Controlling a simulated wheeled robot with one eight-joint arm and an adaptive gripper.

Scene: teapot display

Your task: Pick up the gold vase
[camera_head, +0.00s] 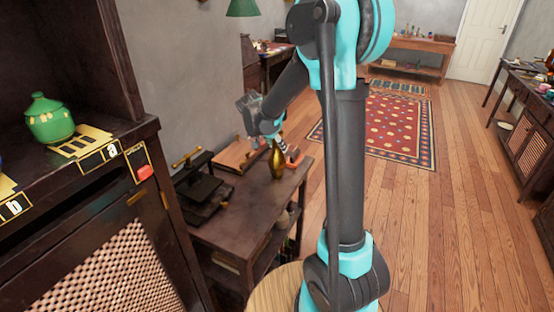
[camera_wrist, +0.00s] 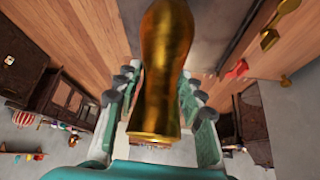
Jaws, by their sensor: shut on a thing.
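The gold vase (camera_head: 277,160) shows in the head view near the right edge of the dark wooden table, upright. My gripper (camera_head: 281,141) is at the vase there, and its fingers are partly hidden behind it. In the wrist view the vase (camera_wrist: 166,70) is large and close, between the two fingers of my gripper (camera_wrist: 163,100). The fingers are shut on it, one on each side. I cannot tell whether the vase's base touches the tabletop.
The dark table (camera_head: 235,215) also bears a black scale-like device (camera_head: 200,185) at its left and an orange-red object (camera_head: 295,161) beside the vase. A green lidded pot (camera_head: 50,120) stands on the cabinet at left. The wooden floor (camera_head: 430,230) at right is clear.

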